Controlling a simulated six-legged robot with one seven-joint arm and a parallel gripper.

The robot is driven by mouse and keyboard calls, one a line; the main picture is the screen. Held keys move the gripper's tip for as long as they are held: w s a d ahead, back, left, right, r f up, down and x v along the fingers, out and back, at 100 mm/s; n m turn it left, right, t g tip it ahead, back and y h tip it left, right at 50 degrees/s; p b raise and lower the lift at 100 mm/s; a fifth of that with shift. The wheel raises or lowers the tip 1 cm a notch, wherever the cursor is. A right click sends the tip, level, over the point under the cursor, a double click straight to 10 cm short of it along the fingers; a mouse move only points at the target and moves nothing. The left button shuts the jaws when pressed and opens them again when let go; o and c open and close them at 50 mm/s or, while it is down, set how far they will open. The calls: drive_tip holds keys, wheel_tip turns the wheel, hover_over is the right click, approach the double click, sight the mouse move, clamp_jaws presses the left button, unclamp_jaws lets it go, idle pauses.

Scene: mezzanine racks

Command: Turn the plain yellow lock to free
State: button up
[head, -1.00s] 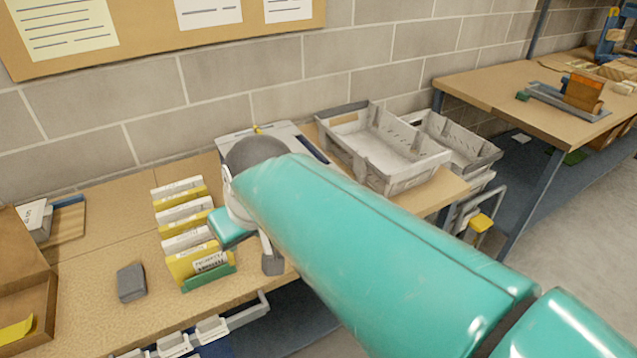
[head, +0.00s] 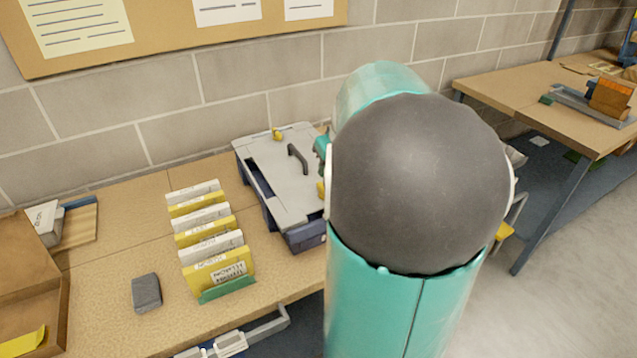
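A case (head: 290,185) with a grey lid, a dark handle and a dark blue body sits on the table against the wall. One yellow lock (head: 277,134) is at the lid's back left edge. Another yellow piece (head: 321,189) shows at the lid's right side, partly hidden by my arm. I cannot tell from here which one is plain or how either is turned. My gripper is mostly hidden behind my arm; a small teal part (head: 322,146), likely of it, shows just right of the handle. Whether it touches anything is hidden.
A row of yellow and white file cards (head: 210,240) stands left of the case. A grey block (head: 146,293) and an open cardboard box (head: 35,290) lie further left. A second table (head: 520,90) is at the right. My arm hides the grey bins' place.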

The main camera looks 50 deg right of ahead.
sight(324, 188)
drive_tip(key=x, duration=0.9)
drive_tip(key=shift+f, duration=0.25)
clamp_jaws()
